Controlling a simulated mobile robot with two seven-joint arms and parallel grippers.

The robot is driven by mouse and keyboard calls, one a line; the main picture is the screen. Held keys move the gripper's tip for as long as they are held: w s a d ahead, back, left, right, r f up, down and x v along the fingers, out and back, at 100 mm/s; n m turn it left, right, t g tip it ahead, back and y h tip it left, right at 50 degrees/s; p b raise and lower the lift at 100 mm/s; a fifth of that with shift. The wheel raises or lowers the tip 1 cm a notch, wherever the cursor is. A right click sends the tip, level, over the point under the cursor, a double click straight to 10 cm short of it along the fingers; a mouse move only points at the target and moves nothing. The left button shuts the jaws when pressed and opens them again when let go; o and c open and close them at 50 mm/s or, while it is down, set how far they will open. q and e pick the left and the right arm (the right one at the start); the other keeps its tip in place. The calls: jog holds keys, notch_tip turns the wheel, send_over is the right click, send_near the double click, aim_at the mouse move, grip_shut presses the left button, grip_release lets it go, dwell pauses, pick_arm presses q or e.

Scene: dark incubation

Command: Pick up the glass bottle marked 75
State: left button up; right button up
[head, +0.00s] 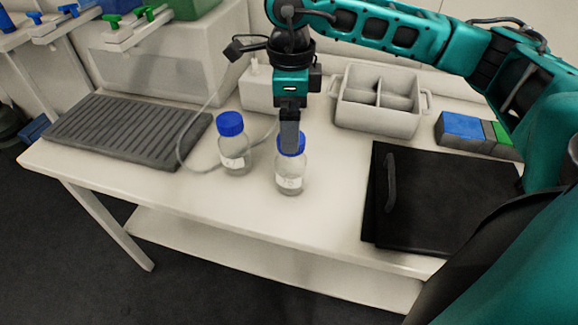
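A glass bottle with a blue cap (291,178) stands upright on the white table; its white label seems to read 75, though the print is small. My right gripper (290,146) points straight down over this bottle, its fingers overlapping the cap in the picture. The fingers are seen in line, so I cannot tell whether they are closed on the cap or apart around it. A second glass bottle with a blue cap (235,150) stands just left; its label is hard to read. My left gripper is not in view.
A grey ribbed mat (125,130) lies at the left. A thin pale tube (190,130) loops beside the second bottle. A divided grey bin (375,118) stands behind right, and a black lidded case with a handle (435,200) lies at the right. The front table edge is clear.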

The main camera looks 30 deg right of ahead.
send_over(291, 164)
jog(key=w+d, duration=0.1)
jog(key=w, duration=0.1)
jog(key=f, duration=0.4)
jog(key=shift+s+f, duration=0.15)
jog(key=shift+s, duration=0.05)
jog(key=f, duration=0.5)
jog(key=shift+w+d, duration=0.15)
jog(key=shift+w, duration=0.1)
jog(key=c, duration=1.6)
jog(key=shift+c, duration=0.2)
